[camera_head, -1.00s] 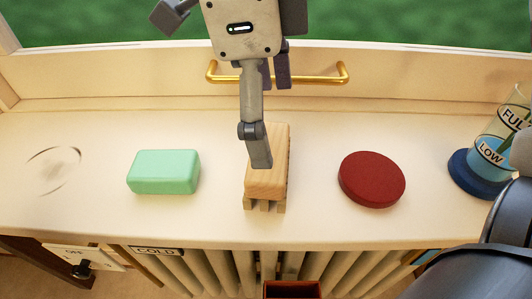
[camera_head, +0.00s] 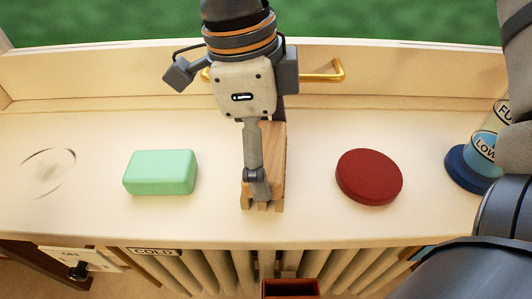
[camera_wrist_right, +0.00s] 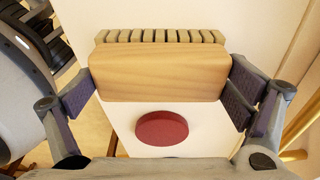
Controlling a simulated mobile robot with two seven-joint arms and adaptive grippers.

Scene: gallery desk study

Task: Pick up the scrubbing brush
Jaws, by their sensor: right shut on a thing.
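The scrubbing brush (camera_head: 278,150) is a light wooden block with thick pale bristles along one side. It is on the cream sill, between the green block and the red disc; I cannot tell if it is clear of the surface. My right gripper (camera_head: 258,188) is over it, and its near finger hides part of the wood. In the right wrist view the brush (camera_wrist_right: 158,72) spans between the two finger pads of the right gripper (camera_wrist_right: 160,88), which is shut on its ends. My left gripper is not in view.
A green block (camera_head: 160,173) lies to the left and a dark red disc (camera_head: 369,177) to the right on the sill (camera_head: 90,215). A labelled glass (camera_head: 482,148) on a blue base stands far right. A gold rail (camera_head: 325,73) runs behind the gripper.

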